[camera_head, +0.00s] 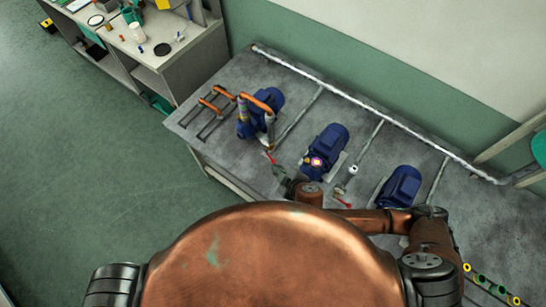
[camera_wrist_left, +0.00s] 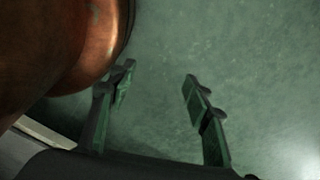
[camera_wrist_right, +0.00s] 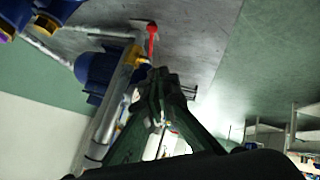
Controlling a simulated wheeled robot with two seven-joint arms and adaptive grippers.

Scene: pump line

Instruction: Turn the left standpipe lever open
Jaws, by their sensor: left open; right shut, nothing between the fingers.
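The left standpipe's red lever (camera_head: 268,156) shows in the head view just in front of the leftmost blue pump. In the right wrist view a red lever (camera_wrist_right: 152,38) stands out just beyond the fingertips, beside a silver pipe (camera_wrist_right: 118,95). My right gripper (camera_head: 278,169) is shut and empty close to the lever; its closed fingers also show in the right wrist view (camera_wrist_right: 160,82). I cannot tell whether they touch the lever. My left gripper (camera_wrist_left: 157,78) is open and empty above green floor in the left wrist view, and is out of the head view.
Three blue pumps stand on the grey bench: left (camera_head: 262,106), middle (camera_head: 324,150) and right (camera_head: 399,187). A second red lever (camera_head: 342,202) lies near a short post (camera_head: 350,173). Orange pipes (camera_head: 217,98) are at the bench's left end. Open green floor (camera_head: 90,180) lies left.

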